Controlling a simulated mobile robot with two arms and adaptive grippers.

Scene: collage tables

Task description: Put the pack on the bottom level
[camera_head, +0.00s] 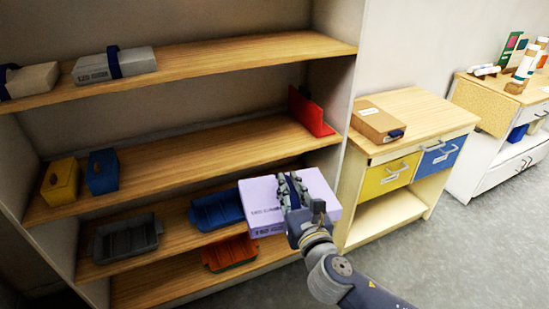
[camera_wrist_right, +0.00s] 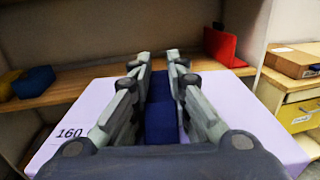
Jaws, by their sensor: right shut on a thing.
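The pack is a lavender box (camera_head: 262,208) with dark printing on its side. In the right wrist view the pack (camera_wrist_right: 245,112) has a dark blue strap (camera_wrist_right: 161,120) across its top. My right gripper (camera_head: 290,186) is shut on this strap and holds the pack in front of the lower right part of the shelf unit. The bottom level (camera_head: 150,291) is a wooden board, partly hidden on the right by the pack and my arm. My left gripper is out of view.
An orange tray (camera_head: 229,253) is on the bottom level. A grey tray (camera_head: 127,239) and a blue tray (camera_head: 217,209) sit one level above. A red bookend-like object (camera_head: 310,111) stands higher up. A drawer cabinet (camera_head: 420,115) stands to the right.

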